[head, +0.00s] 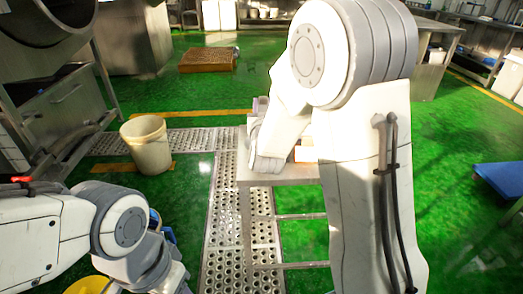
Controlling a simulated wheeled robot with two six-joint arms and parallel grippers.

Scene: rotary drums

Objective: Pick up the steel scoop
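I cannot make out the steel scoop in the head view. My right arm fills the middle and right of the picture. Its wrist is over a small steel stand (290,180), and its gripper fingers are not visible. My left arm comes in at the lower left and bends down, and its gripper is not visible either. Much of the stand's top is hidden behind my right arm.
A cream bucket (147,146) stands on the green floor to the left. A perforated metal floor strip (224,215) runs beside the stand. A brown slab (208,60) and a blue cart (500,182) are farther off.

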